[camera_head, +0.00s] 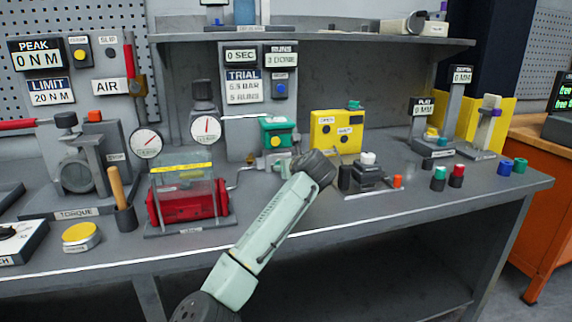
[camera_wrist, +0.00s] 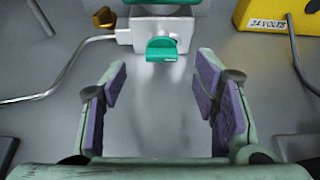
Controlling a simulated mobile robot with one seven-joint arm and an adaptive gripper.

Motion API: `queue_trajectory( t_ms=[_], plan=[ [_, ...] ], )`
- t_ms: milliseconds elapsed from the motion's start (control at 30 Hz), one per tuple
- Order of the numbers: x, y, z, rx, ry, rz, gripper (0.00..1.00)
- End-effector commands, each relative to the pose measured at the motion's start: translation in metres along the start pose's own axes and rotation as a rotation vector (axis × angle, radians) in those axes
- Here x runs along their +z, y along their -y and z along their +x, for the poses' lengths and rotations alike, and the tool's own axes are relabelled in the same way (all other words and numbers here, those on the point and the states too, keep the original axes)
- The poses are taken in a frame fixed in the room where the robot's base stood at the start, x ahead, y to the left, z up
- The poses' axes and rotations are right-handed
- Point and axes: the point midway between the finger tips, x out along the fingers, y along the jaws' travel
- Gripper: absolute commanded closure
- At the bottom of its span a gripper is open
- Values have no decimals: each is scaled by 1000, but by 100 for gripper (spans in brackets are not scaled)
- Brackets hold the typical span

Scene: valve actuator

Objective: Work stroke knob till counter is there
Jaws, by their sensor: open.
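A teal knob (camera_wrist: 162,48), which looks like the stroke knob, sticks out from a pale metal block under the green actuator; the same green actuator (camera_head: 278,124) stands mid-bench in the head view. My gripper (camera_wrist: 160,80) is open and empty. Its purple-padded fingers stand apart on both sides, short of the knob and not touching it. The counter (camera_head: 281,58) on the back panel appears to read 3 DONE. The trial sign (camera_head: 244,86) below appears to read 5.5 BAR, 5 RUNS.
A yellow box (camera_head: 336,131), marked 24 VOLTS in the wrist view (camera_wrist: 265,22), stands right of the actuator. A bent pipe (camera_wrist: 65,65) runs left from the metal block. A red cylinder under a clear guard (camera_head: 185,203) stands to the left.

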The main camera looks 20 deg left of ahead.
Motion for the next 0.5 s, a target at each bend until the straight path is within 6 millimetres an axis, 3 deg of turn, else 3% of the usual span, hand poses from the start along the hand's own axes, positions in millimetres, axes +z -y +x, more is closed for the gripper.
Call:
queue_trajectory(
  t_ms=[233, 500],
  plan=[
    [1, 1, 38, -1, -2, -1, 45],
    [0, 2, 50, -3, 1, -1, 45]
  ],
)
